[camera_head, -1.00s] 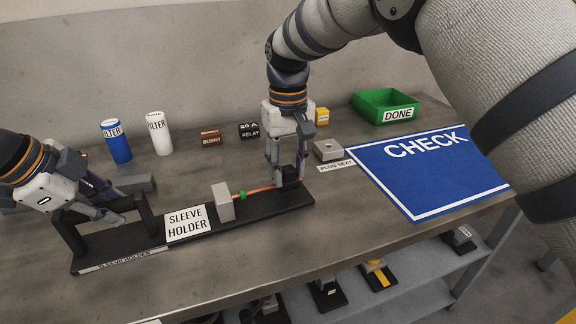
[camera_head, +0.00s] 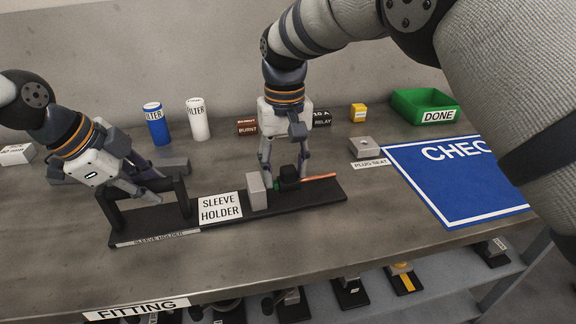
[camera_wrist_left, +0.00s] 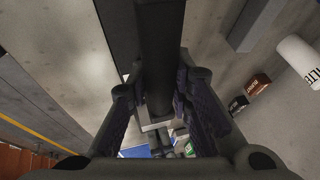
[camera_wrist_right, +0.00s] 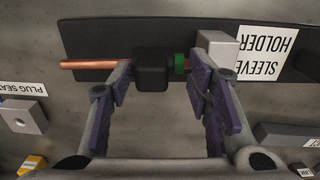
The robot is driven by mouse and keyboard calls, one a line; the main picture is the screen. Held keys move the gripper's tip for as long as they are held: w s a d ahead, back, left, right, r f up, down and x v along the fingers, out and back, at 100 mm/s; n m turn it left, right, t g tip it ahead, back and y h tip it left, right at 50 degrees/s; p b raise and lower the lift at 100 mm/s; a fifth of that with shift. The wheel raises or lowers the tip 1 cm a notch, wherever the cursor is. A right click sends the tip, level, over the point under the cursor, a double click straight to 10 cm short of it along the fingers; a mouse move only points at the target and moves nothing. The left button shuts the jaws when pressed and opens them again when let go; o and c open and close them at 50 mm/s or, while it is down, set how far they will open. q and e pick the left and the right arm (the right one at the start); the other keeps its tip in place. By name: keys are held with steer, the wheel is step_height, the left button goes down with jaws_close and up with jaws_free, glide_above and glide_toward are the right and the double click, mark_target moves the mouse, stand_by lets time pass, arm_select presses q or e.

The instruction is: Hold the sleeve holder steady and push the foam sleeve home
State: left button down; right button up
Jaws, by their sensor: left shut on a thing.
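The sleeve holder (camera_head: 322,193) is a long black base with a raised handle bar at its left end and a grey block (camera_head: 256,191) near its middle. A copper rod (camera_head: 320,177) runs right from the block and carries a green band (camera_wrist_right: 180,61). The black foam sleeve (camera_wrist_right: 152,70) sits around the rod close to the green band, with bare copper beyond it. My left gripper (camera_wrist_left: 158,110) is shut on the handle bar (camera_wrist_left: 160,50). My right gripper (camera_wrist_right: 160,82) is open, its fingers either side of the sleeve and band; finger contact is unclear.
A plug seat block (camera_head: 365,147) and blue CHECK mat (camera_head: 460,180) lie to the right. The green DONE bin (camera_head: 425,106) stands behind the mat. Blue (camera_head: 157,125) and white (camera_head: 199,120) filters and small boxes line the back. A lower shelf lies below the front edge.

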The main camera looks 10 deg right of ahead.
mark_target(285, 168)
arm_select(q)
steer(key=shift+s+a+f, duration=0.1)
steer(key=shift+s+f, duration=0.1)
steer(key=shift+f, duration=0.35)
arm_select(e)
steer(key=shift+d+f, duration=0.1)
step_height(285, 168, up, 12)
stand_by(0.7)
arm_select(q)
steer(key=c, duration=1.5)
jaws_free()
steer(key=shift+c, duration=0.2)
steer(key=shift+o, duration=0.9)
steer(key=shift+w, duration=0.1)
steer(key=shift+w+r, duration=0.1)
steer(key=shift+r, duration=0.15)
